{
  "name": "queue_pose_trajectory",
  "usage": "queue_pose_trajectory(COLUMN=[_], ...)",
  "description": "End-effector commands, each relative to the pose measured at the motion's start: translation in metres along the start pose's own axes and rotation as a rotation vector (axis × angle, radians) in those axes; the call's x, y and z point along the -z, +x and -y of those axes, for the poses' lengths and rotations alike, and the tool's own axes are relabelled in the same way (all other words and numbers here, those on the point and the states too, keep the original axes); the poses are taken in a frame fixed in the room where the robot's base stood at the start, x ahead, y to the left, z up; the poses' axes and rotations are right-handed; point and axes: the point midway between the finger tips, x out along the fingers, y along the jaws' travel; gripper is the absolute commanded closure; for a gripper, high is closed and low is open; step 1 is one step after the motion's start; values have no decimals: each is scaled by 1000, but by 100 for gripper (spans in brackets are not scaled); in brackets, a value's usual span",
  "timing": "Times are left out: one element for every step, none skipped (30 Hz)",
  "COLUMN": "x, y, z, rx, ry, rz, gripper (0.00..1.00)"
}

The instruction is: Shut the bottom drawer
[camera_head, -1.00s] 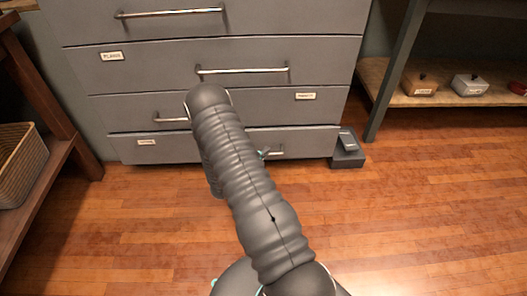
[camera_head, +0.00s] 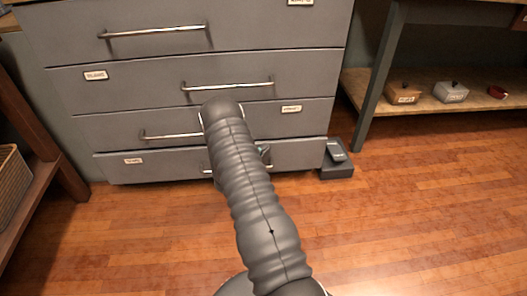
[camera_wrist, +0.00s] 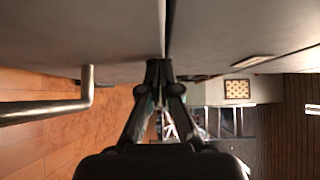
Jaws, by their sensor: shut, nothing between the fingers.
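The bottom drawer (camera_head: 140,168) is the lowest grey front of the cabinet, with a small white label at its left. In the head view it seems to stand slightly proud of the drawer above. My arm hides its middle and most of its handle. My gripper is mostly hidden behind my arm there. In the wrist view my gripper (camera_wrist: 160,64) is shut and empty, its fingertips close to the grey fronts at a dark seam between two of them. I cannot tell whether they touch. A metal handle (camera_wrist: 88,92) is at the left.
Three other drawers with bar handles (camera_head: 228,86) are above. A dark box (camera_head: 337,170) sits on the floor against the cabinet's right side. A shelf (camera_head: 420,105) stands at right, a wooden rack (camera_head: 50,175) at left. The wooden floor (camera_head: 400,220) in front is clear.

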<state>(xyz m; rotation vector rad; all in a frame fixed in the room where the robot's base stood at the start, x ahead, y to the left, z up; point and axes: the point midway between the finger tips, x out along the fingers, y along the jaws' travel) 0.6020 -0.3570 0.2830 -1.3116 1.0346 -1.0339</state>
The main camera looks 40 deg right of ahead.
Motion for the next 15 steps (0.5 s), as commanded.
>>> queue_pose_trajectory(x=[0,0,0,-1,-2,-4,-6,-9,-13,-16,-18,-19,-20,-20,-20], y=[0,0,0,0,2,4,6,9,13,16,18,20,20,21,21], z=[0,0,0,0,-1,-2,-2,-3,-3,-2,-2,-1,0,0,1], rx=[0,0,0,0,0,0,0,1,2,2,2,1,1,0,0], ry=[0,0,0,0,1,2,3,4,4,4,4,3,2,2,3], rz=[0,0,0,0,0,0,-1,-1,-1,-1,-1,0,1,2,2], gripper=[100,100,100,100,100,100,100,100,100,100,100,100,100,100,100])
